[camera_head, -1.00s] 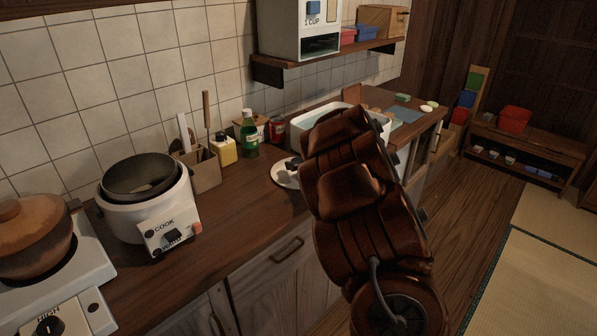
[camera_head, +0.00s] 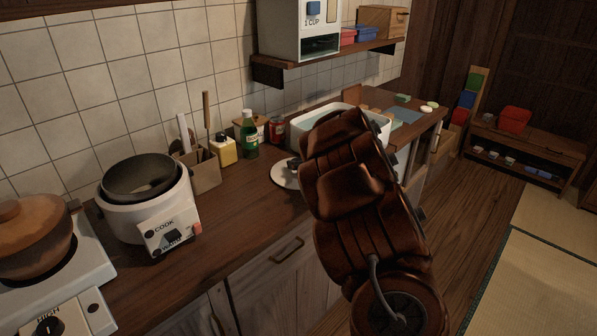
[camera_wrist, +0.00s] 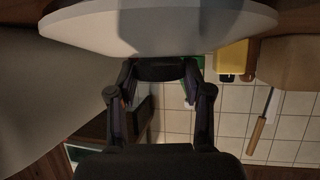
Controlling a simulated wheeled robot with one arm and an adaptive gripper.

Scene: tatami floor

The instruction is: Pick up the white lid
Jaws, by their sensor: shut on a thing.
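The white lid (camera_head: 282,178) is a flat round disc over the wooden counter, just left of my arm in the head view. In the wrist view the lid (camera_wrist: 160,28) fills the top as a broad pale disc. My gripper (camera_wrist: 160,70) is shut at the lid's middle, where its dark fingers meet the underside as pictured. The part held between the fingertips is hidden. In the head view my arm covers most of the gripper; a small dark part shows on the lid. I cannot tell whether the lid touches the counter.
A white rice cooker (camera_head: 149,200) stands left on the counter (camera_head: 235,210). Behind the lid are a green bottle (camera_head: 249,135), a yellow bottle (camera_head: 222,150) and a utensil box (camera_head: 199,172). A white basin (camera_head: 310,121) lies behind my arm. Bare counter lies between cooker and lid.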

